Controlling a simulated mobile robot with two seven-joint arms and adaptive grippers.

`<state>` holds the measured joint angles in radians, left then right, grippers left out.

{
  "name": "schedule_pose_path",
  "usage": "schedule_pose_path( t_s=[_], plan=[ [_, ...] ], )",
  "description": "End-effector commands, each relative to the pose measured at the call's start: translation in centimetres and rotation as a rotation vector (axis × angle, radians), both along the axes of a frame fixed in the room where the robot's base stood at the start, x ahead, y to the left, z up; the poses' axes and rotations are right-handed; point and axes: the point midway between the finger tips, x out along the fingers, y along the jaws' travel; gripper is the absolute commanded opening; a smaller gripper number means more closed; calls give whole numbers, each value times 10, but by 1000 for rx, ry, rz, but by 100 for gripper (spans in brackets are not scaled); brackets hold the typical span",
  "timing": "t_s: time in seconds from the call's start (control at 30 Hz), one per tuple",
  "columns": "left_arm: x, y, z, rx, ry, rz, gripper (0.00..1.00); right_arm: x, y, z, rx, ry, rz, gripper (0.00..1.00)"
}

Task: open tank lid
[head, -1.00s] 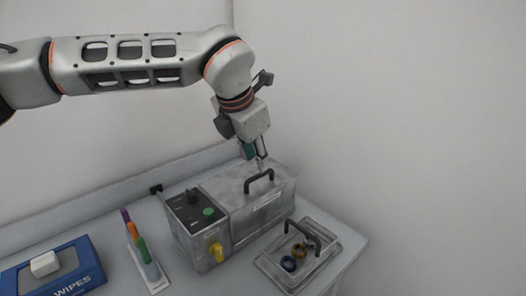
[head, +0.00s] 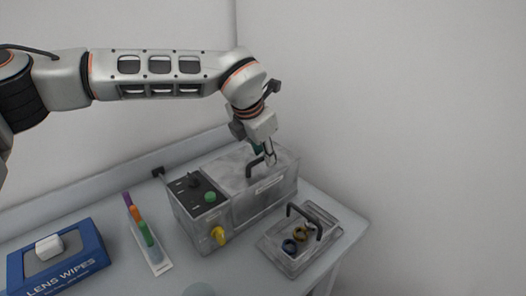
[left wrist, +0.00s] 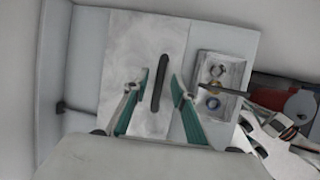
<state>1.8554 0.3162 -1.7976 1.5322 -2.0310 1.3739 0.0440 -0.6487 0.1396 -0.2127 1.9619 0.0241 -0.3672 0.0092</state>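The tank (head: 262,205) is a grey metal box on the bench with a control panel at its left end. Its lid (head: 228,168) lies flat and shut on top. A black bar handle (head: 252,168) stands on the lid, and it also shows in the left wrist view (left wrist: 160,82). My left gripper (head: 268,160) points down at the handle. In the left wrist view its green-padded fingers (left wrist: 153,85) are apart, one on each side of the handle.
A clear tray (head: 274,254) with a black handle and several rings stands right of the tank, near the bench edge. Left are a holder with coloured sticks (head: 147,238) and a blue wipes box (head: 58,262). Walls close off the back and right.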

Motion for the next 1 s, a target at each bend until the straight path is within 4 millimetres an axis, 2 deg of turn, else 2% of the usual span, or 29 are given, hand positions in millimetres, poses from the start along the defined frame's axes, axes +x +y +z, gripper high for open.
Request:
schedule_pose_path(
  t_s=[0.13,0.17,0.2,0.27,0.67,1.0],
  plan=[
    [0,0,0,0,0,0,26,0,0,0,1,-1,0,0],
    [0,0,0,0,0,0,24,0,0,0,1,-1,0,0],
    [0,0,0,0,0,0,13,0,0,0,1,-1,0,0],
    [0,0,0,0,0,0,0,0,0,0,1,-1,0,0],
    [2,2,6,-27,26,3,0,1,0,5,1,-2,0,0],
    [15,14,33,-89,86,3,0,2,0,18,0,-4,0,0]
  ],
)
